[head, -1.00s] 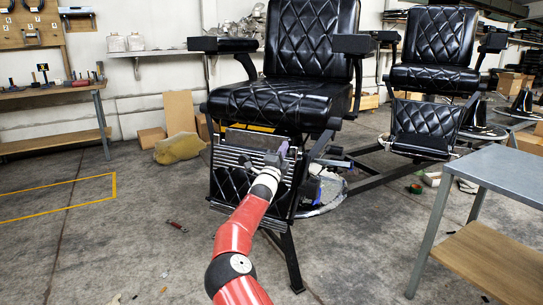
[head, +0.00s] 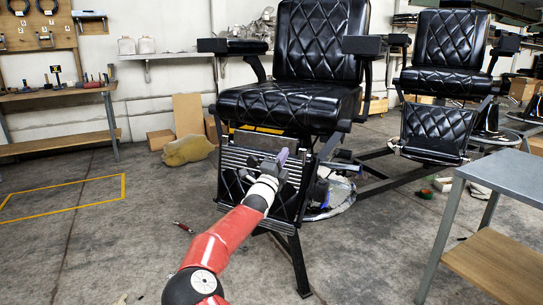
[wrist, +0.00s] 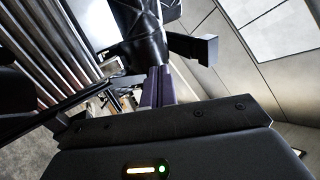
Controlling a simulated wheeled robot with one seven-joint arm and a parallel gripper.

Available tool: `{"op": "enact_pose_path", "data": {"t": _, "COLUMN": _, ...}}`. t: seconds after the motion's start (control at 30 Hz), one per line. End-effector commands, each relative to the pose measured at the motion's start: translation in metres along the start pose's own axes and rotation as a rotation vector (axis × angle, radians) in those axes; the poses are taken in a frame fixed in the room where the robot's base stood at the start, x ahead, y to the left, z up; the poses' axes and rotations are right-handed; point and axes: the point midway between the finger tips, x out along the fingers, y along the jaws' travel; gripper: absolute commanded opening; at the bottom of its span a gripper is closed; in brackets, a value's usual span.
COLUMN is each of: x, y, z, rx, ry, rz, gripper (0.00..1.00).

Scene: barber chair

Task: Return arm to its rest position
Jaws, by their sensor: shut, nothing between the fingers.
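My red arm reaches up from the bottom of the head view, and my gripper (head: 281,157) is at its far end. It is in front of the footrest of the nearer black barber chair (head: 290,103). The footrest (head: 258,175) has a ribbed metal plate and quilted black padding. In the wrist view the purple-grey fingers of my gripper (wrist: 158,88) are together, with nothing seen between them. The ribbed metal (wrist: 52,42) and a black armrest (wrist: 192,46) show beyond. I cannot tell the exact gap between the fingertips and the footrest.
A second black chair (head: 442,75) stands at the right. A grey-topped table (head: 505,176) is at the near right. A workbench (head: 58,93) is at the far left, with a tan sack (head: 188,150) by the wall. The floor at left is open.

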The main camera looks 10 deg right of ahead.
Motion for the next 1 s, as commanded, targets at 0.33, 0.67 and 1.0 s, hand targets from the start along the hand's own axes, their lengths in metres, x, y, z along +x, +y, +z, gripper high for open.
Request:
{"op": "enact_pose_path", "data": {"t": 0.33, "x": 0.008, "y": 0.018, "z": -0.194, "rx": 0.732, "ry": 0.555, "rz": 0.125, "gripper": 0.00}}
{"op": "enact_pose_path", "data": {"t": 0.67, "x": -0.102, "y": 0.037, "z": -0.310, "rx": 1.638, "ry": 1.332, "rz": 0.036, "gripper": 0.00}}
{"op": "enact_pose_path", "data": {"t": 1.0, "x": -0.245, "y": -0.023, "z": -0.308, "rx": 2.253, "ry": 2.114, "rz": -0.286, "gripper": 0.00}}
